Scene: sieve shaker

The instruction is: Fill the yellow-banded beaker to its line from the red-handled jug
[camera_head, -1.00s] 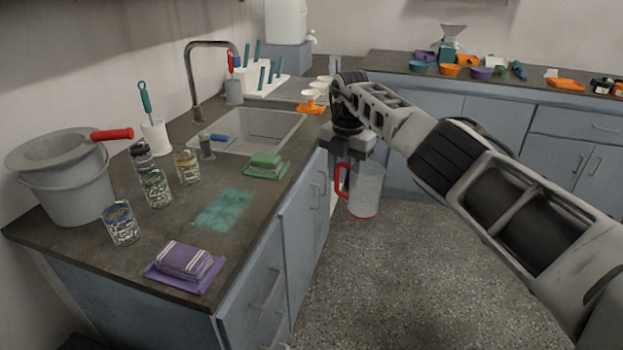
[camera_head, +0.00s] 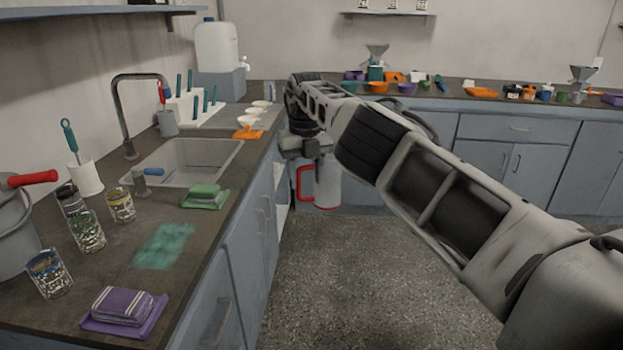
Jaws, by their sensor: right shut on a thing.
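The red-handled jug (camera_head: 327,188) hangs upright from my right gripper (camera_head: 308,150), off the front edge of the left counter and above the floor. It looks clear and pale, with a red handle on its left. The gripper is shut on it; the exact grip is hard to see. A small clear glass vessel with a yellowish band (camera_head: 121,206) stands on the left counter among similar vessels with other bands. I cannot tell for sure that it is the yellow-banded beaker, and its line cannot be made out. My left gripper is out of view.
A white tank (camera_head: 219,46) stands at the back. The floor (camera_head: 370,270) is clear.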

